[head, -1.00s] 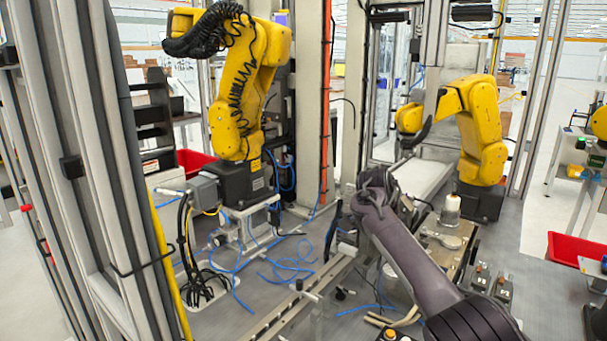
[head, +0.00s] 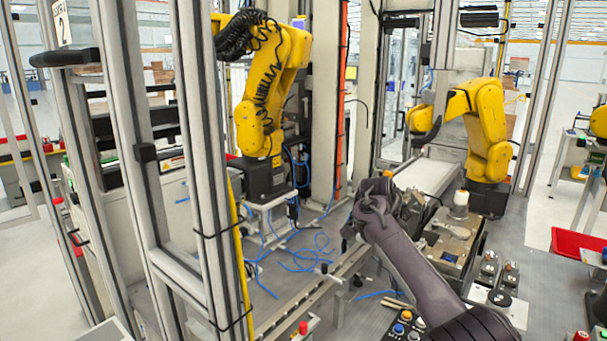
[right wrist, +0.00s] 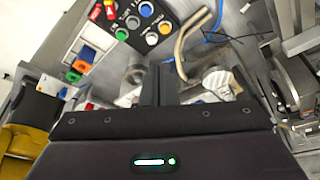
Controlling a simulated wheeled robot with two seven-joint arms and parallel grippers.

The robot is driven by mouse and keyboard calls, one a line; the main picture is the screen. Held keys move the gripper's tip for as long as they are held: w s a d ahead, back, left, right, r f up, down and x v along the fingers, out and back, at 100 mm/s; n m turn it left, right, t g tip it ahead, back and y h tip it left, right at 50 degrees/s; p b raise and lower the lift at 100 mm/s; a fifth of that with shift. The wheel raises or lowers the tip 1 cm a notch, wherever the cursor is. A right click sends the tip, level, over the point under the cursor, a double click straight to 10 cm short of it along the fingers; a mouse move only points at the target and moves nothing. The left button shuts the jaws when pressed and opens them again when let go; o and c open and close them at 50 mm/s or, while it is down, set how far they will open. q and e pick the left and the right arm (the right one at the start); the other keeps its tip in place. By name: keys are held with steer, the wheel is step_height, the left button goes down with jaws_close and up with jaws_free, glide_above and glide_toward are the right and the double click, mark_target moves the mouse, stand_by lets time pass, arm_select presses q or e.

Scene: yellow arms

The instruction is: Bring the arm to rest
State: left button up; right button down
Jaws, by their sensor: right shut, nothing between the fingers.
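My right arm reaches in from the lower right of the head view, dark purple-grey. Its gripper (head: 352,232) is over the work cell, left of a metal fixture block (head: 447,255). In the right wrist view the dark fingers (right wrist: 160,86) stand together in the middle, shut, with nothing seen between them. The fingertips are small and partly hidden by the wrist in the head view. My left gripper is in neither view.
Two yellow robot arms stand at the left (head: 268,85) and right (head: 482,130). A metal frame post (head: 205,150) rises at the left. A button panel (head: 400,328) lies below my arm and shows in the wrist view (right wrist: 122,45). Blue cables (head: 300,248) lie on the cell floor.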

steer(key=s+a+f+n+t+y, duration=0.1)
steer(key=s+a+f+n, duration=0.2)
steer(key=s+f+n, duration=0.5)
steer(key=s+a+f+n+y, duration=0.15)
steer(key=s+f, duration=0.35)
steer(key=f, duration=0.8)
steer(key=s+d+r+n+t+y, duration=0.15)
steer(key=s+n, duration=0.25)
steer(key=s, duration=0.9)
steer(key=s+d+r+n, duration=0.1)
steer(key=s+r+n, duration=0.25)
steer(key=s, duration=1.05)
step_height(320, 180, down, 32)
steer(key=s+g, duration=0.1)
steer(key=s, duration=0.1)
steer(key=s+d+f, duration=0.2)
steer(key=s+f, duration=0.6)
steer(key=s, duration=0.1)
steer(key=s+d+f+g, duration=0.1)
steer(key=s+f, duration=0.8)
steer(key=s, duration=0.1)
steer(key=shift+d+n, duration=0.4)
